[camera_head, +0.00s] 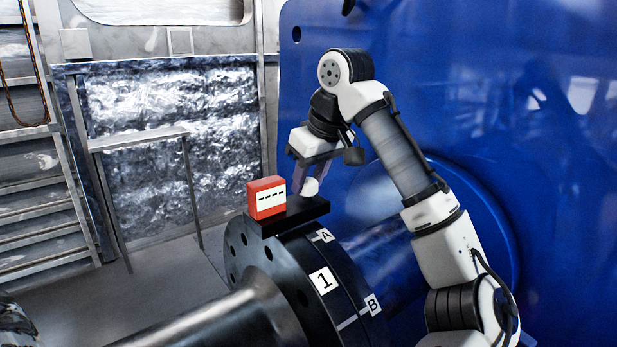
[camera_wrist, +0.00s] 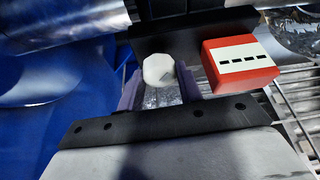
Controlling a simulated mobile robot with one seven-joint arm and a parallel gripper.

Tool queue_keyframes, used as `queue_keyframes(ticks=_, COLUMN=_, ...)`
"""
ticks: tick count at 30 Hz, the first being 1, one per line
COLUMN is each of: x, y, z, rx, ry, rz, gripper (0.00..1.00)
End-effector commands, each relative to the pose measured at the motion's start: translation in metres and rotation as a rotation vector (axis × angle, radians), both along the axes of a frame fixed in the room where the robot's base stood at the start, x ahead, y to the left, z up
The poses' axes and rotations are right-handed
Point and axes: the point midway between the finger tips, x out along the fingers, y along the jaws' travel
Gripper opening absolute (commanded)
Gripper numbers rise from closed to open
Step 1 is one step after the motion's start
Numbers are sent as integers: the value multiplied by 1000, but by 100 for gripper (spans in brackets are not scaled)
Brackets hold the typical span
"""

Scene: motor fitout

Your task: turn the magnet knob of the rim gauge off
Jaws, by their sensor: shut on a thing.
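The rim gauge is a black block (camera_head: 301,217) with a red box (camera_head: 266,198) that has a white face with dark dashes. It sits on top of the dark coupling rim. The magnet knob (camera_head: 309,187) is a small white knob at the block's side. In the wrist view the knob (camera_wrist: 156,67) lies between the two purple fingers, with a faint grey mark on it. My gripper (camera_wrist: 158,84) is shut on the knob; its fingers also show in the head view (camera_head: 310,178). The red box (camera_wrist: 240,62) is just right of the right finger, apart from it.
The dark coupling (camera_head: 275,257) carries labels 1, A and B, with a shaft (camera_head: 215,322) towards the front. A large blue housing (camera_head: 480,80) stands behind and right of my arm. A metal shelf (camera_head: 137,138) and steps (camera_head: 40,210) are at left, with open floor between.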

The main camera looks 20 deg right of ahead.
Motion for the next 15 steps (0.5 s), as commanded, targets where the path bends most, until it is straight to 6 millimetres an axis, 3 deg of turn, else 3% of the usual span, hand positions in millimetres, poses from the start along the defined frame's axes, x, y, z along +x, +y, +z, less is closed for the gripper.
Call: queue_keyframes(ticks=15, x=2, y=-2, z=1, rx=0, ry=0, rz=464, gripper=13)
